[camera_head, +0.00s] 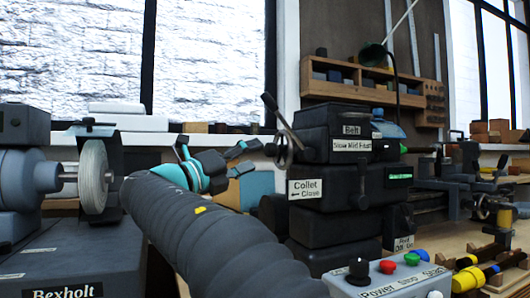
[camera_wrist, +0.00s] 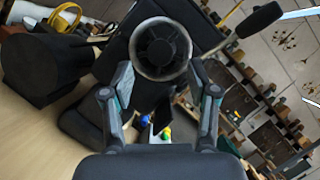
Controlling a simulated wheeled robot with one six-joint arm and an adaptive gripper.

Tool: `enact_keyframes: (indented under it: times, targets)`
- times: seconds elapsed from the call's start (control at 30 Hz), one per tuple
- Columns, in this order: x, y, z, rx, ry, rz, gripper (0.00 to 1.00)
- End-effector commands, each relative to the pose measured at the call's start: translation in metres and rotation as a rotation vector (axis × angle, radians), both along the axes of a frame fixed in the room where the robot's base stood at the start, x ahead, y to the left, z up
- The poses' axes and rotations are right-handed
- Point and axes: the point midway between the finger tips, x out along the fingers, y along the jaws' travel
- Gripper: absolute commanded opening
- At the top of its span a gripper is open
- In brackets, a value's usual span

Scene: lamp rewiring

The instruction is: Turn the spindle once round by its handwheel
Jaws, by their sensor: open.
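In the wrist view the handwheel (camera_wrist: 160,48) shows face on, with a metal rim and dark spokes. My gripper (camera_head: 250,158) points at it from the left in the head view. In the wrist view my gripper (camera_wrist: 158,82) is open, with one finger on each side of the wheel's lower part. Nothing is held. I cannot tell whether the fingers touch the rim.
A lever with a black knob (camera_wrist: 264,19) slants up beside the wheel. A "Collet Close" plate (camera_head: 307,188) is on the headstock below. A button box (camera_head: 388,277) stands in front. A grinder with a pale wheel (camera_head: 93,188) is at left.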

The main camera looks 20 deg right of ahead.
Motion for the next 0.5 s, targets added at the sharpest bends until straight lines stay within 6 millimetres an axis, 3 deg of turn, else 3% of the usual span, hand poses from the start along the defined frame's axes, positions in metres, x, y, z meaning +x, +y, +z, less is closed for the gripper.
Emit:
enact_keyframes:
  times: [0.2,0.5]
  targets:
    - [0.009,-0.031,0.009,0.001,0.000,-0.001,0.59]
    - [0.013,-0.044,0.013,0.000,0.001,0.003,0.59]
